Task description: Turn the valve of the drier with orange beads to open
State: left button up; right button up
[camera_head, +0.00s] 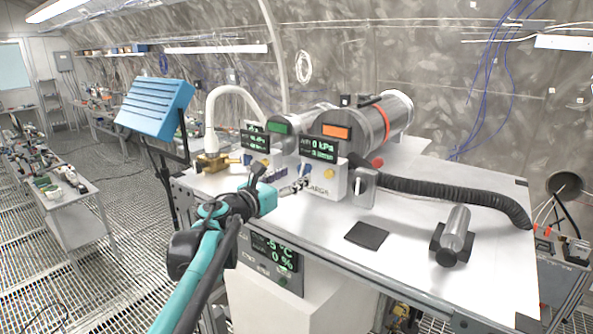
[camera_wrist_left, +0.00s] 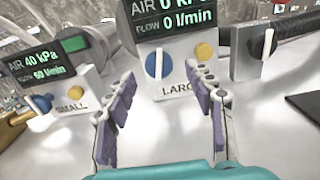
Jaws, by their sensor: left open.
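The drier with the orange window (camera_head: 337,131) is a grey cylinder behind a white box labelled LARGE on the worktop. Its display (camera_wrist_left: 175,15) reads AIR 0 kPa and FLOW 0 l/min. Below it are a blue knob (camera_wrist_left: 154,65) with an upright white pointer and a yellow button (camera_wrist_left: 204,51). To the right, a grey box bears a white lever (camera_wrist_left: 268,45), roughly upright. My left gripper (camera_wrist_left: 163,82) is open and empty in front of the LARGE box, fingers either side of the blue knob in the picture, apparently short of it. My right gripper is out of view.
The green-window drier (camera_head: 280,127) with the SMALL box, reading 40 kPa, stands left, beside a brass fitting (camera_head: 210,162). A black corrugated hose (camera_head: 460,195) runs right. A metal cylinder (camera_head: 456,230) and dark pad (camera_head: 367,235) lie on the worktop, whose front right is otherwise clear.

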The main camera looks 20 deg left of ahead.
aim_at(302, 171)
pick_arm(q)
jog(key=x, duration=0.3)
jog(key=shift+w+a+f, duration=0.1)
jog(key=shift+w, duration=0.15)
jog(key=shift+s, duration=0.15)
jog(key=c, duration=1.2)
jog(key=shift+o, duration=0.2)
jog(key=shift+n, duration=1.6)
jog(key=o, duration=1.2)
jog(key=shift+c, duration=0.2)
